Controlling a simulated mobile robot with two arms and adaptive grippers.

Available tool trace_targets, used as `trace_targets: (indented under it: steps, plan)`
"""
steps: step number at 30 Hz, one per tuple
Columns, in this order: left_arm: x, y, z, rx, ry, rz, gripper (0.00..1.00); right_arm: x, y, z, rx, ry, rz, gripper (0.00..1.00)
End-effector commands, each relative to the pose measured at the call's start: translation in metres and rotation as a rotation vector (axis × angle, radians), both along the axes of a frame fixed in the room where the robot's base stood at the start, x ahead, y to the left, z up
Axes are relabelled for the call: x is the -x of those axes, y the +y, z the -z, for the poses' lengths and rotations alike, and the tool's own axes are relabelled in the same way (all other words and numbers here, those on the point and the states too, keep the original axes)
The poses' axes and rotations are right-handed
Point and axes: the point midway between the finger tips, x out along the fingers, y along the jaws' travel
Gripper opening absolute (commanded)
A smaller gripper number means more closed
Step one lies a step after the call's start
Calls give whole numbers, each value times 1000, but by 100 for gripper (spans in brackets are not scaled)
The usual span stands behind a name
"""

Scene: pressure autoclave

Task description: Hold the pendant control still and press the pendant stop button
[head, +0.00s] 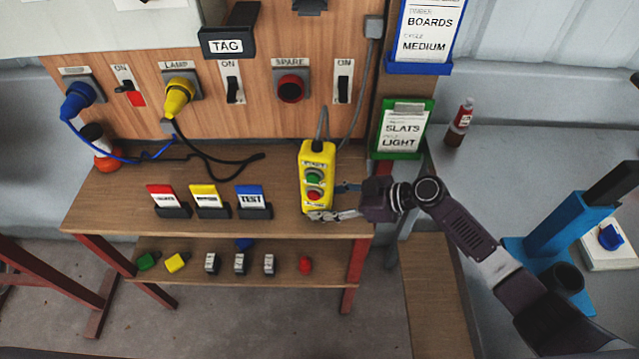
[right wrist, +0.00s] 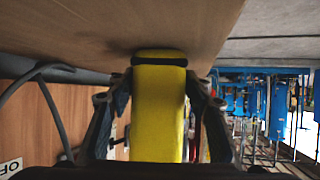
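The yellow pendant control (head: 318,158) stands upright at the right end of the wooden bench top, its cable rising from its top. Its face carries a green button (head: 313,179) and, below that, the red stop button (head: 313,195). My right gripper (head: 334,203) reaches in low from the right, one finger crossing in front of the pendant's lower end and the other behind it. The right wrist view shows the pendant's plain yellow side (right wrist: 159,115) between the two fingers, close to both. Whether the fingers press on it is unclear. My left gripper is out of view.
Three labelled cards (head: 207,198) stand in holders left of the pendant. A lower shelf (head: 330,274) holds small blocks. A bottle (head: 459,122) and blue stand (head: 570,235) are at right.

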Motion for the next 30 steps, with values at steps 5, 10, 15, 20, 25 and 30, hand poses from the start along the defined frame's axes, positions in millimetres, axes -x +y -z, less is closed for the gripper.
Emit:
trace_targets:
  steps: [5,10,15,20,25,30]
  plan:
    - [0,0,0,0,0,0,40,0,0,0,0,1,0,30]
    - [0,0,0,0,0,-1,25,0,0,1,1,1,0,30]
    - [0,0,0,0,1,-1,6,0,0,1,1,2,0,30]
    - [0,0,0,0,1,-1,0,1,0,1,0,2,0,30]
    - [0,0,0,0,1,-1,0,1,0,1,1,3,0,30]
    - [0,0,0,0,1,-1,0,1,0,1,1,3,0,30]
